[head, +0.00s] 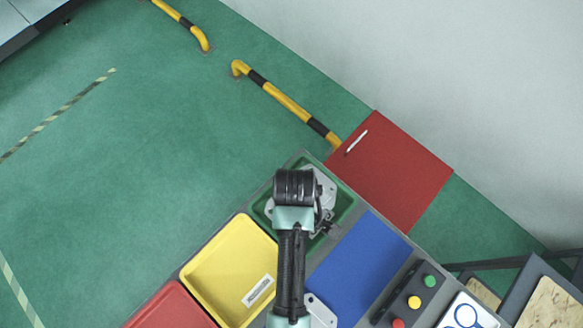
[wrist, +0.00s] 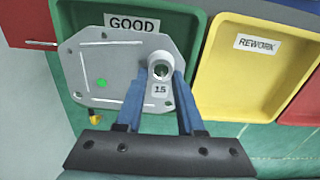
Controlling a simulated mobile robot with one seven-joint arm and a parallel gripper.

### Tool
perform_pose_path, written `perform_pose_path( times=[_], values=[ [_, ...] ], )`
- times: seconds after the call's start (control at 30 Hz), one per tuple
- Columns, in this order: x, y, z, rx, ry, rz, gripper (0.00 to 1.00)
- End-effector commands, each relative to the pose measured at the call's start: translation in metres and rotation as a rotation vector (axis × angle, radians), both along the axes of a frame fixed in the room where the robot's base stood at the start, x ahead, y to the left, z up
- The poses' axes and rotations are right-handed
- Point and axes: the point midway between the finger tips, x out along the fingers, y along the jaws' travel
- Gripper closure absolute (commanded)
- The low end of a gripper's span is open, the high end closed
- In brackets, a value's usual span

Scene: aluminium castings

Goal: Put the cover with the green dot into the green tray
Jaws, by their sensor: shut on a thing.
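The cover with the green dot (wrist: 105,65) is a grey metal plate with cut corners, a round boss and a label reading 15. In the wrist view my gripper (wrist: 160,78) is shut on the boss, a blue finger on each side. The plate hangs over the green tray (wrist: 196,30), which carries a GOOD label. In the head view the cover (head: 327,187) shows beside my arm, over the green tray (head: 349,203). My arm hides part of both there. I cannot tell whether the plate touches the tray floor.
The yellow tray (head: 207,272), labelled REWORK in the wrist view, is empty beside the green one. A red tray (head: 170,310) lies beyond it. A blue mat (head: 360,265), a button panel (head: 412,298) and another grey part (head: 320,312) are nearby. A red cabinet (head: 390,172) stands behind.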

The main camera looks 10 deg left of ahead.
Motion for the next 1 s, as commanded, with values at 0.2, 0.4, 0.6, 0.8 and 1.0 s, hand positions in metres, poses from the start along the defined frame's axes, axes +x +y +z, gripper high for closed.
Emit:
perform_pose_path(
  times=[0.2,0.4,0.6,0.8,1.0],
  values=[
    [0.001,0.0,-0.021,0.0,-0.001,0.001,1.0],
    [0.001,0.001,-0.048,0.001,-0.003,0.001,1.0],
    [0.001,0.001,-0.054,0.0,-0.005,0.001,1.0],
    [0.001,0.001,-0.055,0.001,-0.004,0.001,1.0],
    [0.0,0.001,-0.057,0.0,-0.002,0.001,0.39]
  ],
)
